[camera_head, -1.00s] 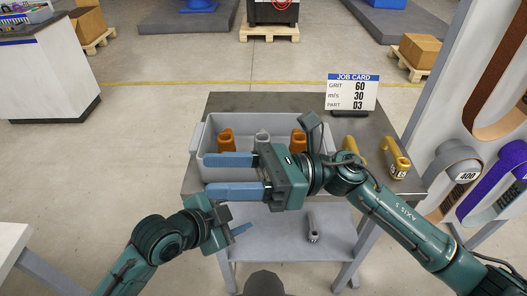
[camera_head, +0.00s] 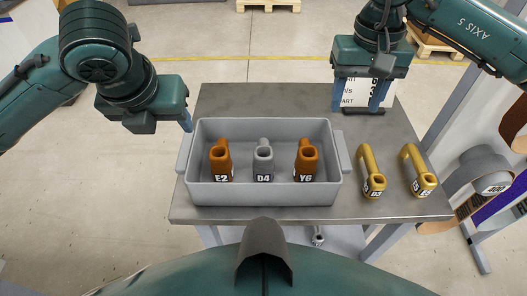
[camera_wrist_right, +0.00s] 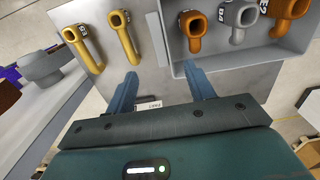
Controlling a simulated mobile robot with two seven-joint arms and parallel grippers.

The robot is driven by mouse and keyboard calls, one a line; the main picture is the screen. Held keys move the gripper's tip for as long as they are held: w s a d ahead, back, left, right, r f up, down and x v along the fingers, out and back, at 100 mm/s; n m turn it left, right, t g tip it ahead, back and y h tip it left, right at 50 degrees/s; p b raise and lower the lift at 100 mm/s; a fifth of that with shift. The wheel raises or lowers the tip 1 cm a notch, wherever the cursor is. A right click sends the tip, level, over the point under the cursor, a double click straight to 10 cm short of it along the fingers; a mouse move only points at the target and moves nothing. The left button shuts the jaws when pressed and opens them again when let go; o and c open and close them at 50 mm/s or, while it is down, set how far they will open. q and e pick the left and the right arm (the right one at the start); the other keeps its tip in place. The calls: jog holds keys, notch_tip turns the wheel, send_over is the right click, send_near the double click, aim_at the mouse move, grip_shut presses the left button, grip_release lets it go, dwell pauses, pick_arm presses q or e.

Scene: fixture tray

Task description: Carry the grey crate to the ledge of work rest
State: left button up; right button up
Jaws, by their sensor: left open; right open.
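The grey crate (camera_head: 263,195) sits on the dark metal table with a handle at each end. Inside stand an orange part E2 (camera_head: 221,162), a grey part D4 (camera_head: 263,162) and an orange part Y6 (camera_head: 306,162). My left gripper (camera_head: 187,122) is open beside the crate's far left corner, one finger showing. My right gripper (camera_head: 358,98) is open and empty, pointing down at the job card, beyond the crate's far right corner. In the right wrist view, its fingers (camera_wrist_right: 163,90) are spread near the crate wall (camera_wrist_right: 235,69). I cannot identify the work rest's ledge.
Two yellow parts (camera_head: 371,172) (camera_head: 418,171) lie on the table (camera_head: 260,100) right of the crate. The job card (camera_head: 360,103) stands behind, partly hidden by my right gripper. Sanding belts (camera_head: 478,170) hang at the right. Bare tabletop lies behind the crate.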

aim_at(187, 146)
pick_arm(q)
jog(key=shift+s, duration=0.25)
pick_arm(e)
jog(key=shift+s, duration=0.25)
pick_arm(q)
jog(key=x, duration=1.3)
jog(key=shift+w, duration=0.15)
pick_arm(e)
notch_tip(187, 146, down, 13)
jog(key=shift+f, duration=0.1)
pick_arm(q)
jog(key=shift+c, duration=0.3)
pick_arm(e)
jog(key=shift+c, duration=0.3)
pick_arm(q)
grip_shut()
pick_arm(e)
grip_shut()
pick_arm(q)
jog(key=shift+w+r, duration=0.2)
jog(key=shift+r, duration=0.1)
pick_arm(e)
jog(key=shift+w+r, duration=0.25)
jog(key=shift+r, duration=0.1)
